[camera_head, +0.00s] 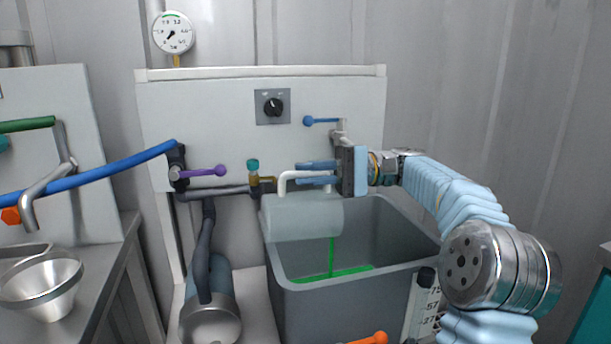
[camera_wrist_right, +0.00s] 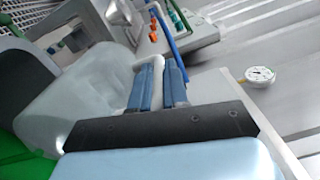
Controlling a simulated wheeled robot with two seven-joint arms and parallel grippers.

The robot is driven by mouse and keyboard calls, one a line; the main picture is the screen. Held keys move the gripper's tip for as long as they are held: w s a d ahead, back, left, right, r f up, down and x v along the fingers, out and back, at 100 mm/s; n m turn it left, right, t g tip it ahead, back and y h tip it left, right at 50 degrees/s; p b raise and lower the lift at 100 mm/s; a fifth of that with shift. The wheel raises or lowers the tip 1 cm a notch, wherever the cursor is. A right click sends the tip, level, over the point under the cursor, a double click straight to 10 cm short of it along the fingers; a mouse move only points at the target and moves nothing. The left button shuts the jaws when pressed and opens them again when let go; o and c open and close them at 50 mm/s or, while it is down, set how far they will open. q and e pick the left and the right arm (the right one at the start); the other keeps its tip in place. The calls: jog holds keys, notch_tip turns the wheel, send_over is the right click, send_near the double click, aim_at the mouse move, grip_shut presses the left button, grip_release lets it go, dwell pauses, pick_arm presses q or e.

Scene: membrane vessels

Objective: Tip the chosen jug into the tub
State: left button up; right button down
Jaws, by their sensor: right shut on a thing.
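A pale translucent jug (camera_head: 298,220) with a white handle (camera_head: 284,181) is tipped onto its side over the grey tub (camera_head: 340,312). A thin green stream (camera_head: 332,255) runs down from the jug into the tub, where green liquid (camera_head: 350,271) lies at the bottom. My right gripper (camera_head: 312,174) is shut on the jug's handle, with its blue fingers reaching in from the right. In the right wrist view the jug (camera_wrist_right: 78,90) hangs beside my right gripper (camera_wrist_right: 160,85), and green shows at lower left. My left gripper is not in view.
A white panel (camera_head: 225,105) with a black knob (camera_head: 273,106) and coloured valve levers stands behind the tub. A steel funnel (camera_head: 45,285) sits on the left bench. An orange lever (camera_head: 372,338) and a scale plate (camera_head: 424,305) are at the tub's front.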

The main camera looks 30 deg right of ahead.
jog(key=shift+s+d+y, duration=0.1)
jog(key=shift+d+y, duration=0.2)
dwell(0.4)
jog(key=shift+s+d+r+t+y, duration=0.15)
jog(key=shift+d+t+y, duration=0.05)
jog(key=shift+d+y, duration=0.25)
jog(key=shift+s+d+r+t+y, duration=0.1)
jog(key=shift+s+d+t+y, duration=0.1)
jog(key=shift+d+y, duration=0.25)
jog(key=shift+d, duration=0.1)
jog(key=shift+s+d+t+y, duration=0.15)
jog(key=shift+d+y, duration=0.25)
jog(key=shift+d, duration=0.2)
jog(key=shift+s+d+t+y, duration=0.15)
jog(key=shift+d+y, duration=0.25)
jog(key=shift+d, duration=0.15)
dwell(1.3)
